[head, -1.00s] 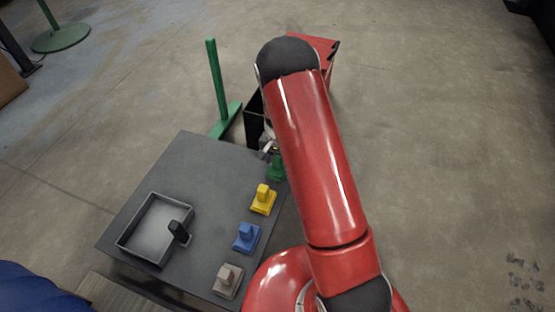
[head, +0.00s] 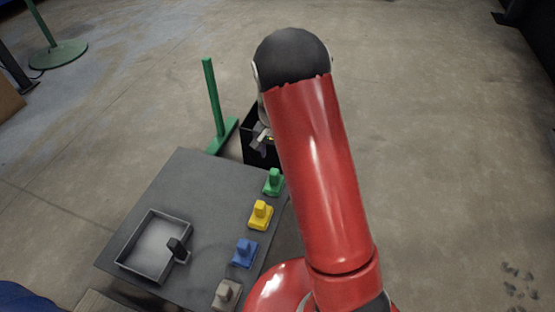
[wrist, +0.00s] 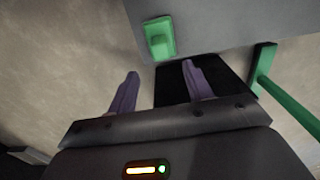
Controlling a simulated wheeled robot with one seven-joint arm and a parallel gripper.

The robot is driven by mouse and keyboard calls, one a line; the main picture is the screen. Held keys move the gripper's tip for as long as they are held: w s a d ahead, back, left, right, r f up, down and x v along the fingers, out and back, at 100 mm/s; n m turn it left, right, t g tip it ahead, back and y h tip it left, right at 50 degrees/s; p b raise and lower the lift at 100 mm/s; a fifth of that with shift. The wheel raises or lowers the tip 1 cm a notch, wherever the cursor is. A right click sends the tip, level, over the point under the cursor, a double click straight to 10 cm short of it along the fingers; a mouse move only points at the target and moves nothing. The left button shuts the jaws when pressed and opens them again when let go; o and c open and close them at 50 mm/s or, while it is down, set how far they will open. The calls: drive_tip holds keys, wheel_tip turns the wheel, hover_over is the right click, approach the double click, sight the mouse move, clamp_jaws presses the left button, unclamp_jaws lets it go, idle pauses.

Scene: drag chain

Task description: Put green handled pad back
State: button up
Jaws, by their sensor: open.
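The green handled pad (head: 273,181) sits upright on the grey table (head: 190,190) near its far right corner. It also shows in the wrist view (wrist: 158,37), close to the table's edge. My gripper (head: 262,138) is past the table's far edge, apart from the pad. In the wrist view my gripper (wrist: 161,75) has its two purple fingers spread, with nothing between them. The fingertips point toward the table edge and the pad, with a gap between.
Yellow (head: 261,214), blue (head: 245,252) and beige (head: 227,293) pads line the table's right side. A black bin (head: 248,146) and green post (head: 212,100) stand beyond the table.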

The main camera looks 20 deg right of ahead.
drive_tip(key=s+r+n+t, duration=0.15)
drive_tip(key=s+r, duration=0.35)
drive_tip(key=r, duration=0.5)
drive_tip(key=s+r+n+t, duration=0.1)
drive_tip(key=s+r+n, duration=0.1)
drive_tip(key=s+r, duration=0.5)
drive_tip(key=s+r+n+t, duration=0.1)
drive_tip(key=s+r, duration=0.4)
drive_tip(key=s, duration=0.3)
drive_tip(key=s+r+n+t, duration=0.2)
drive_tip(key=s+r, duration=0.3)
drive_tip(key=s, duration=0.3)
drive_tip(key=shift+s, duration=0.15)
drive_tip(key=shift+r, duration=0.1)
wheel_tip(320, 180, up, 9)
drive_tip(key=p, duration=0.9)
drive_tip(key=shift+r, duration=0.15)
